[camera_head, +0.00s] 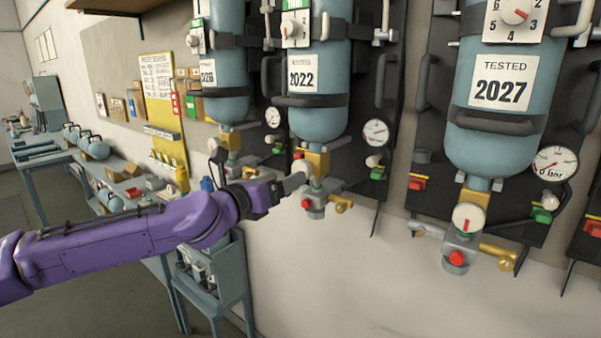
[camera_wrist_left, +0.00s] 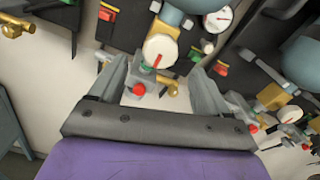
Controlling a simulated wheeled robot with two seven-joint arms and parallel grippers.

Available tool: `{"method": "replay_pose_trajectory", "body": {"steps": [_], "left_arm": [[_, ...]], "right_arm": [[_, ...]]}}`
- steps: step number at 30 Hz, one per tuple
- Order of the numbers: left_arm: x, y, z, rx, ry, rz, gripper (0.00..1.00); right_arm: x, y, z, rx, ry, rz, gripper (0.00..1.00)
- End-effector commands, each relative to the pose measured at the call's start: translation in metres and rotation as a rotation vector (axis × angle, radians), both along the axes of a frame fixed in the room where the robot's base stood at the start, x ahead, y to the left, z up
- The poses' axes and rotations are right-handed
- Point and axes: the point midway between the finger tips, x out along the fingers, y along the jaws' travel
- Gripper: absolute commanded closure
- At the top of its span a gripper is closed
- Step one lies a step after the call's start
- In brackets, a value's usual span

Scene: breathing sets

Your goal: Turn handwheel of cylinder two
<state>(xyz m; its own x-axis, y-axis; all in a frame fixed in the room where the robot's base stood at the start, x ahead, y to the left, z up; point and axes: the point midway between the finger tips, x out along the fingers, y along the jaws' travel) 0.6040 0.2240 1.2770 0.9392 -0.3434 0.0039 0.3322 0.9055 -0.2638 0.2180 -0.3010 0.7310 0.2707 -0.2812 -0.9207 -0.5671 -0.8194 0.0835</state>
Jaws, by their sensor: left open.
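The cylinder in front of my left gripper is blue-grey with a tag reading 2022 (camera_head: 301,79); no cylinder number is readable on it. Its round white handwheel (camera_wrist_left: 160,50) has a red mark and sits below the brass neck (camera_head: 316,160). My left gripper (camera_head: 300,178) is at this valve, largely covering the wheel in the head view. In the left wrist view, my open left gripper (camera_wrist_left: 158,64) has one finger on each side of the wheel, with gaps visible; contact cannot be told. My right gripper is out of view.
A cylinder tagged 2027 (camera_head: 502,82) hangs to the right, its own handwheel (camera_head: 468,216) below. Another cylinder (camera_head: 223,70) hangs left. Pressure gauge (camera_head: 376,132), red valve knob (camera_head: 305,204) and brass outlet (camera_head: 341,207) surround the gripper. A workbench (camera_head: 125,185) stands left.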

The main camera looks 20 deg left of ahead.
Motion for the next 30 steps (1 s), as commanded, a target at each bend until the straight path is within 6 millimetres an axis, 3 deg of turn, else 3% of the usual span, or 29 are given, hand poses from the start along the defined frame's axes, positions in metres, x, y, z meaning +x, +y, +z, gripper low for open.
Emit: {"method": "replay_pose_trajectory", "body": {"steps": [3,9,19,20,24,30], "left_arm": [[0.027,-0.011,0.000,0.006,0.004,-0.001,0.23],[0.057,-0.021,0.000,0.004,0.004,0.000,0.23],[0.065,-0.024,-0.001,0.003,0.002,-0.001,0.23],[0.065,-0.024,-0.001,0.003,0.002,-0.001,0.26],[0.065,-0.024,-0.001,0.003,0.002,0.000,0.72],[0.065,-0.024,-0.002,0.008,0.001,0.000,0.75]], "right_arm": [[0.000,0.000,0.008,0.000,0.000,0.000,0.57],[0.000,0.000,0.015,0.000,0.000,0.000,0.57],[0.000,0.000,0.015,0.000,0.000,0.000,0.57],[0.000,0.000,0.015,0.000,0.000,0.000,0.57],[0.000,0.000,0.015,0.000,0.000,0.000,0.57],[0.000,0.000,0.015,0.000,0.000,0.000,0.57]]}}
